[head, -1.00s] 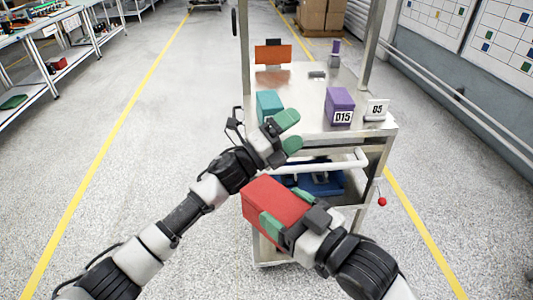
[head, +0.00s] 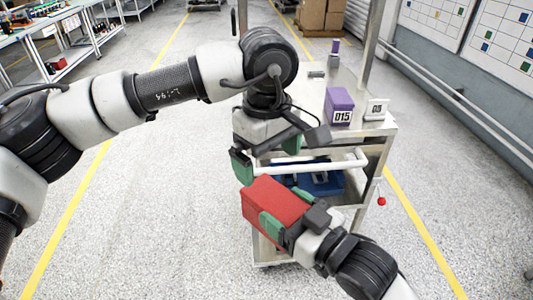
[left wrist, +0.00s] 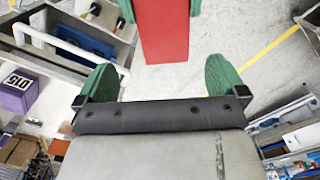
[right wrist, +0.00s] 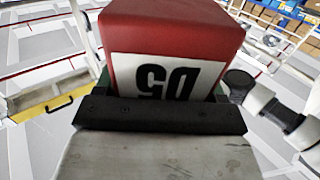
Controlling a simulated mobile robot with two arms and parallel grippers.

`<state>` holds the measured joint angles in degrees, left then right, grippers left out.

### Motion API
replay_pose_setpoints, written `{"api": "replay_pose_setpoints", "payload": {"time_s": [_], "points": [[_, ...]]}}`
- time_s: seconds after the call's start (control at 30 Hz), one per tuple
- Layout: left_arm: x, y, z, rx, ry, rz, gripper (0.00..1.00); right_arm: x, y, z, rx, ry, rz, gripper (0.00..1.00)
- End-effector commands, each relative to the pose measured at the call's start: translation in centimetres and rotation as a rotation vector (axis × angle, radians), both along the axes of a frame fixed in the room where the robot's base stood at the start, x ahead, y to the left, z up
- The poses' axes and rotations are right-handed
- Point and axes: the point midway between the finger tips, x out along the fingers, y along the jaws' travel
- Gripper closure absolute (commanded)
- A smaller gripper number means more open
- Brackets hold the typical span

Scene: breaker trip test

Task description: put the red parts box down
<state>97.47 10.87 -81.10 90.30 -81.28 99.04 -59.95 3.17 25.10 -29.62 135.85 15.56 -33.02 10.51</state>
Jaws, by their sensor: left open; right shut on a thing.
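The red parts box (head: 270,200) is in my right gripper (head: 285,214), held in front of the cart's near side in the head view. Its label, upside down, fills the middle of the right wrist view (right wrist: 168,75). My left gripper (head: 266,158) is open and empty, pointing down just above and behind the box, near the cart handle. In the left wrist view the box (left wrist: 164,30) lies ahead of the open left fingers (left wrist: 162,78), apart from them. The box's underside is hidden.
The metal cart (head: 350,135) carries a purple box (head: 339,105) and a white label card (head: 376,109) on top. A white handle (head: 335,164) crosses its near side, with a blue item (head: 318,180) below. Open floor lies left of the cart.

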Motion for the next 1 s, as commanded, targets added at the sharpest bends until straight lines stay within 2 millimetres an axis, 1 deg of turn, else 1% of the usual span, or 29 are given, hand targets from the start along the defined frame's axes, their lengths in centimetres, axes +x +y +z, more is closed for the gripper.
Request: {"api": "replay_pose_setpoints", "payload": {"time_s": [0.07, 0.17, 0.27, 0.5, 0.7, 0.83, 1.0], "points": [[0.2, 0.4, -0.1, 0.027, -0.016, -0.003, 0.0, 0.0, 0.0, 0.1, 0.002, -0.002, 0.0, 0.63], [0.2, 0.5, -1.0, 0.034, -0.018, -0.004, 0.0, 0.0, 0.0, 0.1, 0.002, -0.002, 0.0, 0.63], [0.1, 0.5, -2.6, 0.031, -0.015, -0.004, 0.0, 0.0, 0.0, 0.1, 0.002, -0.002, 0.0, 0.63], [0.1, 0.5, -7.3, 0.028, -0.013, -0.004, 0.0, 0.0, 0.0, 0.1, 0.002, -0.002, 0.0, 0.63], [0.1, 0.5, -10.3, 0.028, -0.014, -0.003, 0.0, 0.0, 0.0, 0.1, 0.002, -0.002, 0.0, 0.63], [0.1, 0.4, -11.3, 0.026, -0.015, -0.003, 0.0, 0.0, 0.0, 0.1, 0.002, -0.002, 0.0, 0.63], [0.1, 0.4, -11.8, 0.026, -0.015, -0.003, 0.0, 0.0, 0.0, 0.1, 0.002, -0.002, 0.0, 0.63]]}}
